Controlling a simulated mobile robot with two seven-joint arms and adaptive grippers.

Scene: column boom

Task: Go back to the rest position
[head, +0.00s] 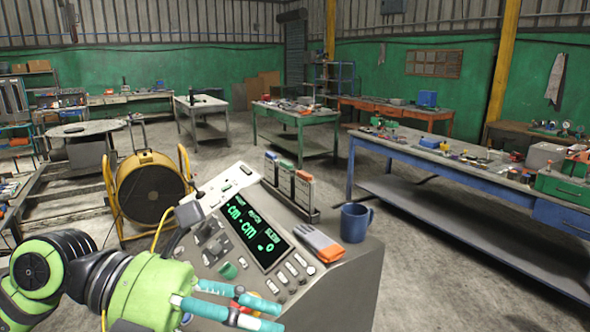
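My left gripper (280,317) comes in from the lower left, with a green body and teal fingers. Its fingers are apart, with nothing seen held between them. It is in front of the lower left part of a grey control console (345,285); whether it touches the console I cannot tell. The console has a dark display (255,232) with green characters, plus knobs and buttons. My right gripper is not in view.
On the console are a blue mug (356,222), a grey and orange glove (318,243) and a rack of coloured cards (290,183). A yellow-framed drum fan (150,195) stands left. A long blue workbench (455,170) runs along the right. Concrete floor lies open between.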

